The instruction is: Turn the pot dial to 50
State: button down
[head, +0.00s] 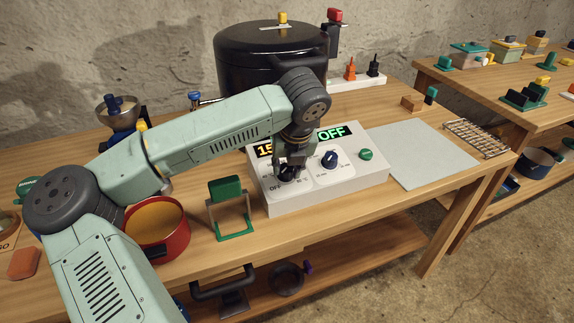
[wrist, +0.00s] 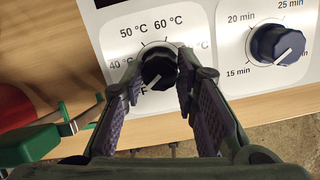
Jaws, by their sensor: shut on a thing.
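The temperature dial (wrist: 158,66) is a dark round knob on the white control box (head: 340,187). In the wrist view its white pointer line aims down and left, towards a mostly hidden label ending in F. The 50 °C mark (wrist: 133,30) is up and left of the knob, between 40 °C and 60 °C; a further °C label is partly covered. My gripper (wrist: 161,70) is shut on this dial, one finger on each side. In the head view my gripper (head: 290,168) hides most of the knob. The left display (head: 264,148) shows 15, partly hidden; the right one shows a green OFF.
A blue timer dial (head: 329,159) and a green knob (head: 366,154) are to the right on the box. A green-handled stand (head: 229,208) and a red pot (head: 180,234) are to its left. The large black pot (head: 255,70) is behind. A grey mat (head: 425,155) lies clear at right.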

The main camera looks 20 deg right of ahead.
jog(key=shift+f+m+b, duration=0.15)
jog(key=shift+m+b, duration=0.15)
jog(key=shift+b, duration=0.4)
jog(key=shift+m+b, duration=0.3)
jog(key=shift+b, duration=0.1)
jog(key=m+b, duration=0.2)
jog(key=b, duration=0.1)
jog(key=shift+f+h, duration=0.1)
jog(key=shift+h, duration=0.2)
jog(key=m+b, duration=0.1)
jog(key=m, duration=0.2)
jog(key=m+b, duration=0.2)
jog(key=shift+a+r+m+g+h, duration=0.1)
jog(key=shift+r+m+g+h, duration=0.1)
jog(key=shift+m+g+h, duration=0.15)
jog(key=m, duration=0.2)
jog(key=m+g, duration=0.1)
jog(key=m, duration=0.2)
jog(key=shift+w+r+m, duration=0.15)
jog(key=shift+m, duration=0.1)
jog(key=m, duration=0.5)
jog(key=shift+g+p, duration=0.35)
jog(key=shift+m, duration=0.4)
jog(key=c, duration=1.2)
grip_release()
jog(key=shift+c, duration=0.2)
